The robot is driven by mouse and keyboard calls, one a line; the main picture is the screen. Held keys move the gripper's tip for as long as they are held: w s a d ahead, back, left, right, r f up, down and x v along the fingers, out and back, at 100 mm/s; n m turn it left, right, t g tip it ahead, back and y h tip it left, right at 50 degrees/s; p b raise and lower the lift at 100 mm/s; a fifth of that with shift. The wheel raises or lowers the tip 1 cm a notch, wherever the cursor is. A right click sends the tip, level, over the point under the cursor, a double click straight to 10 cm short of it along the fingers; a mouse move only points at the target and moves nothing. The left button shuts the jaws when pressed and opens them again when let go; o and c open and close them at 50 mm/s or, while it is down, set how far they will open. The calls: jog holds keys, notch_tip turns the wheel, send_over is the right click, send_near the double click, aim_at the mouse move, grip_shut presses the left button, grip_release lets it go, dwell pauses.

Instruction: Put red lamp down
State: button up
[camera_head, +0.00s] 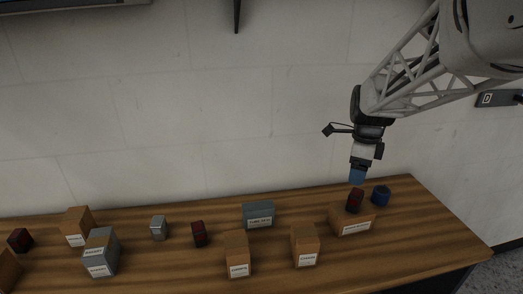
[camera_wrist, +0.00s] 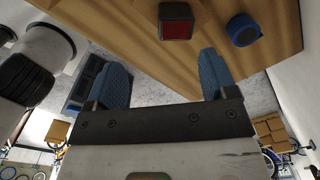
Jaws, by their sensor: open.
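A small dark lamp with a red face (camera_head: 355,200) stands upright on or against the cardboard box (camera_head: 352,225) at the right of the table in the head view; the exact contact is hard to tell. In the wrist view the red lamp (camera_wrist: 176,22) lies beyond the fingertips, apart from them. My gripper (camera_head: 357,180) is just above the lamp in the head view. Its blue fingers (camera_wrist: 163,72) are spread, with nothing between them. Two similar dark red lamps stand elsewhere, one mid-table (camera_head: 199,234) and one at the far left (camera_head: 20,240).
A blue round object (camera_head: 380,195) stands close right of the lamp. Several labelled brown boxes (camera_head: 305,246), a grey-blue bin (camera_head: 259,214), a grey box (camera_head: 101,252) and a silver tin (camera_head: 158,228) stand to the left. The wooden table (camera_head: 430,232) is bare at its right end.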

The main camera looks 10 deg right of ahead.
jog(key=s+a+n+t, duration=0.2)
jog(key=s+a+n, duration=1.6)
jog(key=s+n, duration=0.3)
jog(key=shift+a+r+n, duration=0.25)
jog(key=shift+r+n, duration=0.2)
jog(key=shift+n, duration=1.45)
dwell(4.0)
